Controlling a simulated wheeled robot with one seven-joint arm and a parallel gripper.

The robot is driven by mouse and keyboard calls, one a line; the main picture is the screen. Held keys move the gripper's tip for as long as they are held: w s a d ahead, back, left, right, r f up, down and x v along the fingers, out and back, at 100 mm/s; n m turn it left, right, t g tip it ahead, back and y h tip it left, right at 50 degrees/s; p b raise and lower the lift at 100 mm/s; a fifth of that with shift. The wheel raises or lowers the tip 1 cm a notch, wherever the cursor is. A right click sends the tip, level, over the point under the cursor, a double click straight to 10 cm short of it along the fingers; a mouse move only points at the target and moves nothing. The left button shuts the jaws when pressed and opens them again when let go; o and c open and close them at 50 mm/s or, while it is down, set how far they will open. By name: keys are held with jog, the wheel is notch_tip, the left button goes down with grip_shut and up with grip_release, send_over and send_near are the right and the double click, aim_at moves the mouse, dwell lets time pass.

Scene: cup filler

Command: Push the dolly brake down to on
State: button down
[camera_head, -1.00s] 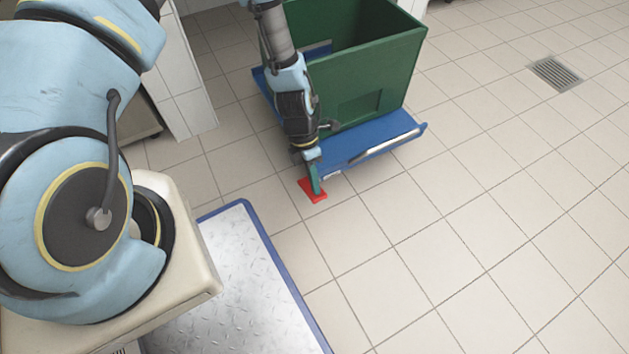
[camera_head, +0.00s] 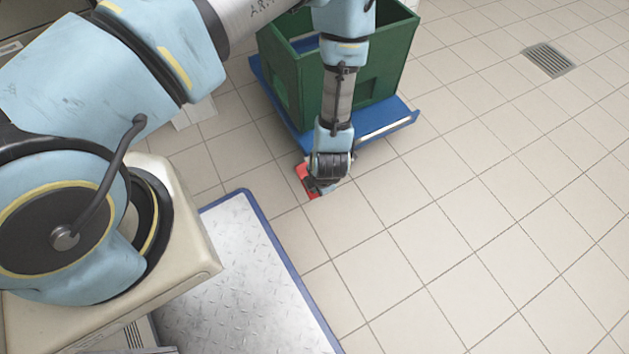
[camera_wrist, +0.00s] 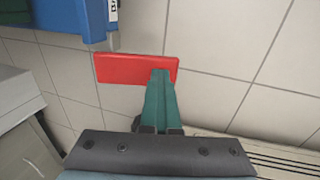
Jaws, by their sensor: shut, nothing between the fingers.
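The dolly brake is a flat red pedal (camera_head: 302,174) low at the near corner of the blue dolly (camera_head: 398,124). In the head view my wrist covers part of it. In the wrist view the red pedal (camera_wrist: 128,69) shows nearly whole, beside the blue dolly edge (camera_wrist: 68,22). My gripper (camera_wrist: 160,74) is shut and empty, its green fingertips overlapping the pedal's right end. I cannot tell whether they touch it or how far the pedal is tilted. A label on the dolly edge is cut off.
A green open bin (camera_head: 365,75) stands on the dolly. Open tiled floor (camera_head: 480,220) lies to the right, with a drain grate (camera_head: 548,60) farther back. A grey cabinet (camera_wrist: 22,125) shows at the left of the wrist view.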

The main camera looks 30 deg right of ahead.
jog(key=shift+f, duration=0.45)
dwell(0.3)
